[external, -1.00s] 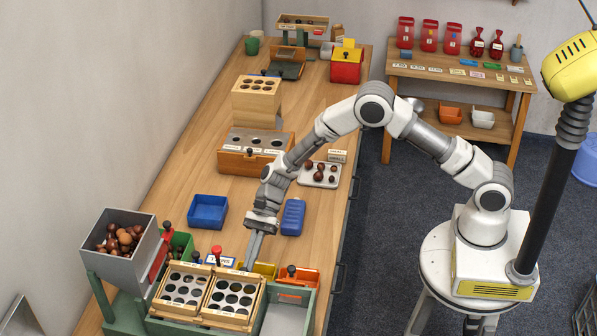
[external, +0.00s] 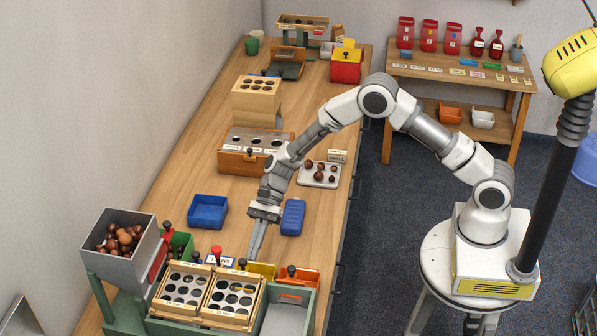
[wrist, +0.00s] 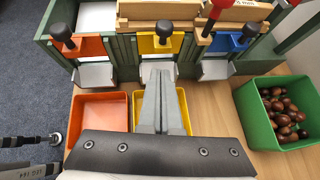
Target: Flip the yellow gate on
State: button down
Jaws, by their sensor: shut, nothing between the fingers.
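The yellow gate (wrist: 152,45) is in the top middle of the wrist view, on the green frame, with a black-knobbed lever (wrist: 163,30) at its front. The knob also shows in the external view (external: 242,263). My gripper (wrist: 157,76) is shut and empty. Its fingertips point at the yellow gate's metal chute, below the lever in the picture. I cannot tell whether they touch the chute. In the external view my gripper (external: 252,257) hangs just beside the sorter, over the yellow tray (external: 265,271). My fingers hide part of this tray and chute.
An orange gate (wrist: 90,47) and a blue gate (wrist: 222,43) flank the yellow one. A red-knobbed lever (wrist: 212,15) stands near the blue gate. An orange tray (wrist: 103,112) and a green bin (wrist: 250,110) of chestnuts flank the yellow tray. A blue box (external: 292,217) lies behind.

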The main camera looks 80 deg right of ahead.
jog(key=p+v, duration=0.1)
jog(key=v, duration=0.9)
jog(key=shift+d+f, duration=0.15)
